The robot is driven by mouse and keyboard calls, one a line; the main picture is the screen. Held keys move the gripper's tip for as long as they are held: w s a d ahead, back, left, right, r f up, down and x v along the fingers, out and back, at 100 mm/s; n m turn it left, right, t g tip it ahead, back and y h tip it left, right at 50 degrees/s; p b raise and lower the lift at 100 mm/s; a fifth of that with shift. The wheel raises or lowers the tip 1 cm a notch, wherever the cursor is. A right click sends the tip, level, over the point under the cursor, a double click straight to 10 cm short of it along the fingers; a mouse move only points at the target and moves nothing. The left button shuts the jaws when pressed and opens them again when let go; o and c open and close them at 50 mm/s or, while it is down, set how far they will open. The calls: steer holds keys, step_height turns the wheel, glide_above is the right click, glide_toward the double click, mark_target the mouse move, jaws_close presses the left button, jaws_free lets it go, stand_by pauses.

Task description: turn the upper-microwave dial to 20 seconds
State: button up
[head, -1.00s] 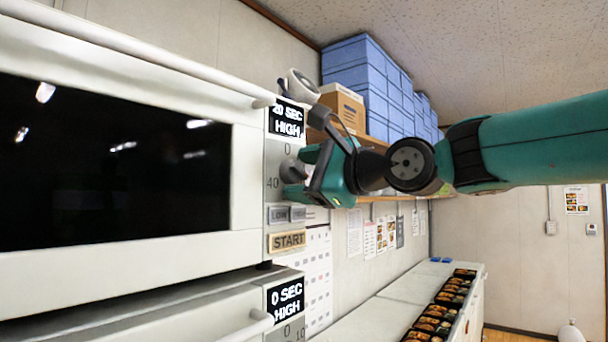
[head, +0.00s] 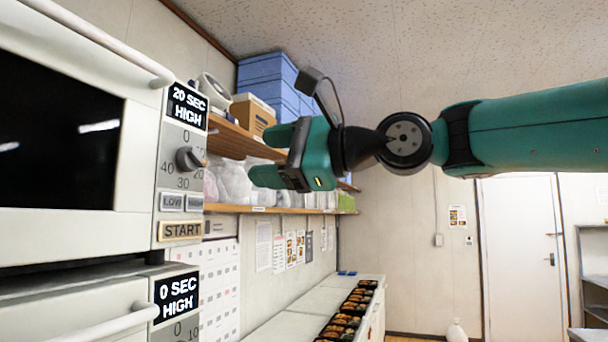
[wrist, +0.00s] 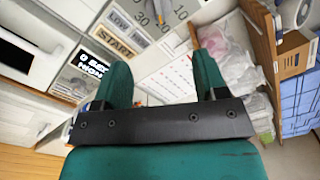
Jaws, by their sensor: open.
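The upper microwave (head: 60,150) is at the left of the head view, its display (head: 187,106) reading "20 SEC HIGH". Its grey dial (head: 190,159) is on the control panel, below the display and above the LOW button. My gripper (head: 258,155) is open and empty, to the right of the dial and apart from it. In the wrist view, the two green fingers (wrist: 164,75) stand apart with nothing between them. The upper panel's START button (wrist: 115,40) and part of the dial (wrist: 137,11) show at the top there.
The lower microwave (head: 75,305) sits below, its display (head: 176,297) reading "0 SEC HIGH". Shelves (head: 245,145) with bags, a cardboard box (head: 252,116) and blue boxes (head: 275,85) run along the wall behind my gripper. A long counter (head: 290,325) with bento trays (head: 352,305) is below.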

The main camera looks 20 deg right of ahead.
steer(key=b+v, duration=0.1)
steer(key=v, duration=0.4)
stand_by(0.4)
steer(key=s+a+f+n+g+h+b, duration=0.15)
steer(key=f+n, duration=0.25)
steer(key=f, duration=0.7)
steer(key=s+a+f+n+g+h+b, duration=0.1)
steer(key=s+f+n+g+h, duration=0.2)
steer(key=f, duration=0.8)
steer(key=s+d+f+n+g+h, duration=0.2)
steer(key=s+f+n+g, duration=0.1)
steer(key=s+f+n, duration=0.4)
steer(key=s+d+f+n+g+h+b, duration=0.1)
steer(key=s+f+n+g+h, duration=0.2)
steer(key=f, duration=1)
steer(key=s+n, duration=0.3)
steer(key=s, duration=0.1)
steer(key=shift+d+f+n, duration=0.35)
steer(key=shift+f+n, duration=0.05)
steer(key=shift+w+g+h, duration=0.1)
steer(key=shift+g+h, duration=0.15)
